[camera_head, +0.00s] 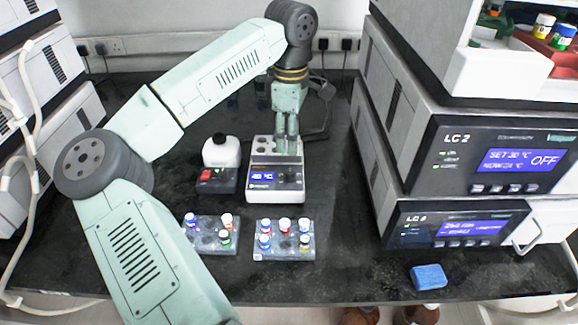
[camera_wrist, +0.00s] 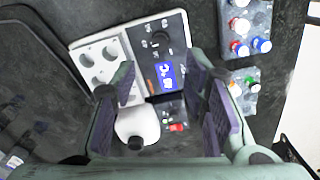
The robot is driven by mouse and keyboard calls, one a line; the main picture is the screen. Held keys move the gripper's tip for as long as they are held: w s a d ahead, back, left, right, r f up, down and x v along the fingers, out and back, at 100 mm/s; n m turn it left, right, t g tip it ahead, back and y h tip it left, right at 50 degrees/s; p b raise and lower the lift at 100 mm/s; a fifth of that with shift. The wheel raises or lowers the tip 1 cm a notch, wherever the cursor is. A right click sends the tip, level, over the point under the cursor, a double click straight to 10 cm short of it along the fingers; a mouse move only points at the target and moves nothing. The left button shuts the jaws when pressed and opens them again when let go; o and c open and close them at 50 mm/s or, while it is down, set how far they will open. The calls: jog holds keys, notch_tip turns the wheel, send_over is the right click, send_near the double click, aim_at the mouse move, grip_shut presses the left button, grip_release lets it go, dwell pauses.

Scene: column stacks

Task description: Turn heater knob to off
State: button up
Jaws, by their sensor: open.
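The heater block (camera_head: 262,192) is a white unit with round wells on top and a dark front panel with a lit blue display (camera_head: 262,176). In the wrist view the heater (camera_wrist: 112,42) shows its panel, the display (camera_wrist: 165,74) and a dark round knob (camera_wrist: 160,39). My gripper (camera_head: 287,149) points down above the heater's right part, in front of some wells. In the wrist view my gripper (camera_wrist: 162,84) has its purple-padded fingers spread apart with nothing held between them. The knob lies beyond the fingertips; I cannot tell contact.
Two vial racks (camera_head: 211,241) (camera_head: 266,256) lie in front.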

aim_at(290, 172)
notch_tip(290, 172, down, 10)
jog(key=p, duration=0.2)
jog(key=shift+f+p, duration=0.1)
jog(key=shift+p, duration=0.25)
jog(key=shift+c, duration=0.2)
grip_shut()
